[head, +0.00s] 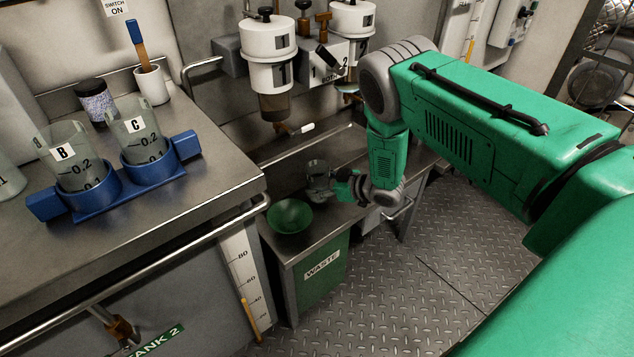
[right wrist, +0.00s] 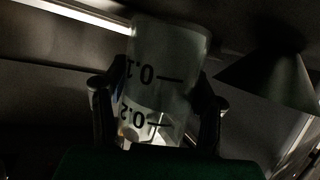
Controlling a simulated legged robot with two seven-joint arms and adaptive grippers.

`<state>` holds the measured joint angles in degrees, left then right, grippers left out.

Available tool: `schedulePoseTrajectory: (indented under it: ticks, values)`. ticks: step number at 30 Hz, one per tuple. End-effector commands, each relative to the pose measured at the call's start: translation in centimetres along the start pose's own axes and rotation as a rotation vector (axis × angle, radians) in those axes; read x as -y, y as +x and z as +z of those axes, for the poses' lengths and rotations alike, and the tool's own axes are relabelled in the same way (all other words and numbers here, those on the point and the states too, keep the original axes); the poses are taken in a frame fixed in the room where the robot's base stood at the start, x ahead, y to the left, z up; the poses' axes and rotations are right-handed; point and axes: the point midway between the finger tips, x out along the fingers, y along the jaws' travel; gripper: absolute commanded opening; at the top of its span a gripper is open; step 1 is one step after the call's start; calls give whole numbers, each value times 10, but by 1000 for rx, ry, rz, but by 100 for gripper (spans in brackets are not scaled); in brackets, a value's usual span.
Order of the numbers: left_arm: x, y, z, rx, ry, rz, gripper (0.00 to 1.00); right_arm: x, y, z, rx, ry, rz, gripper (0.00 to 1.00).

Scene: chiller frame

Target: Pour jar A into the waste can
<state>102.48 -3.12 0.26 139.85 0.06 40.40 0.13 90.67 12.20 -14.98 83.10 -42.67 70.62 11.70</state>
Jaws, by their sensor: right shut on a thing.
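The waste can (head: 335,277) is a green cabinet with a WASTE label, standing low in the middle of the head view. A green round funnel (head: 290,216) sits in its top. My right gripper (head: 337,188) is shut on a clear jar (head: 318,176), just behind and to the right of the funnel. In the right wrist view the jar (right wrist: 168,65) sits between both fingers (right wrist: 158,115), its 0.1 and 0.2 marks upside down in the picture. Its letter is hidden, and I cannot tell its exact tilt or contents. My left gripper is out of view.
Jars B (head: 64,160) and C (head: 139,135) stand in a blue rack (head: 97,195) on the left counter, edged by a rail. A white dispenser (head: 268,55) hangs behind the waste can. A dark cone (right wrist: 270,80) is right of the jar in the wrist view.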

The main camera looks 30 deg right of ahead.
Motion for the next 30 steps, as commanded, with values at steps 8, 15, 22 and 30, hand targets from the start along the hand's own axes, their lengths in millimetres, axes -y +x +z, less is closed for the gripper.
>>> schedulePoseTrajectory:
  ticks: [8, 15, 22, 30]
  values:
    - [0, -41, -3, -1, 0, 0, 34, 28, -5, -26, 53, -299, 120, 15]
    - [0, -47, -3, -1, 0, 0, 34, 24, -8, -30, 84, -483, 203, 15]
    - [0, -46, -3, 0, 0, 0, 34, 24, -8, -30, 82, -480, 201, 15]
    - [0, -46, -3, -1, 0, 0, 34, 25, -8, -31, 82, -481, 201, 15]
